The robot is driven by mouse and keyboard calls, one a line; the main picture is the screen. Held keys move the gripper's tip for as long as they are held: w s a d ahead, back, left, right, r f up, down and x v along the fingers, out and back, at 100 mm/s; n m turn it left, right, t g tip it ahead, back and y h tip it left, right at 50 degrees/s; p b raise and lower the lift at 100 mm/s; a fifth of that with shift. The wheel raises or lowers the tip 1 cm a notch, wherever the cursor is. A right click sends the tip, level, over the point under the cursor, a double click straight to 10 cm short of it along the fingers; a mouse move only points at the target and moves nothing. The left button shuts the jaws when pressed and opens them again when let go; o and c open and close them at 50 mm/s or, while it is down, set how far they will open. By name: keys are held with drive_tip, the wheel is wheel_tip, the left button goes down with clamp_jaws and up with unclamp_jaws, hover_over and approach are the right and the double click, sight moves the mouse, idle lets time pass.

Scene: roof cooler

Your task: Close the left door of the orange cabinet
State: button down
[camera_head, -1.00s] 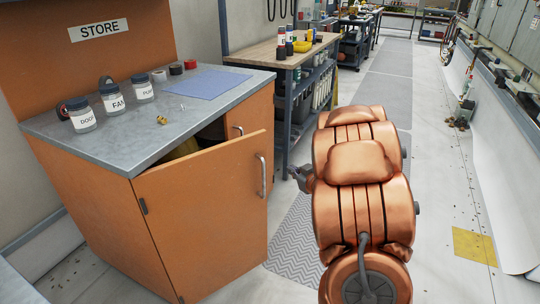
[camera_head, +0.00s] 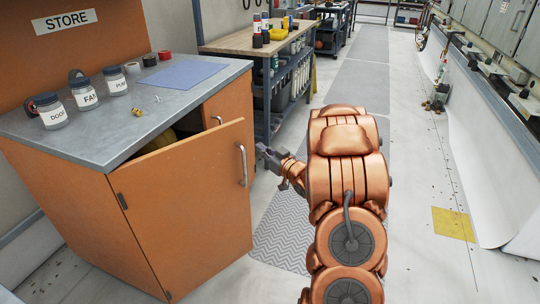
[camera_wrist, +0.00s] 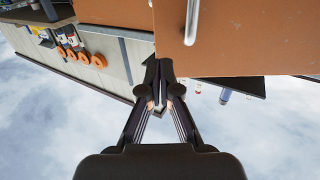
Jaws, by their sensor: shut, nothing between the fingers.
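The orange cabinet (camera_head: 75,215) stands at the left in the head view under a grey worktop. Its left door (camera_head: 185,205) is hinged at its left side and stands partly open, with a dark gap above its top edge. The door's silver handle (camera_head: 242,165) is near its free edge. My gripper (camera_head: 262,150) is shut and empty, just right of that free edge; contact cannot be told. In the wrist view my closed fingertips (camera_wrist: 160,70) are beside an orange door panel (camera_wrist: 250,40) with a silver handle (camera_wrist: 192,20). The right door (camera_head: 222,105) is partly hidden behind the left door.
Labelled jars (camera_head: 83,92), tape rolls and a blue cloth (camera_head: 185,74) lie on the worktop. A workbench (camera_head: 265,40) with shelves stands behind the cabinet.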

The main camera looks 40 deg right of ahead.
sight(244, 137)
drive_tip(key=shift+w+a, duration=0.2)
drive_tip(key=shift+w, duration=3.3)
drive_tip(key=shift+w, duration=0.1)
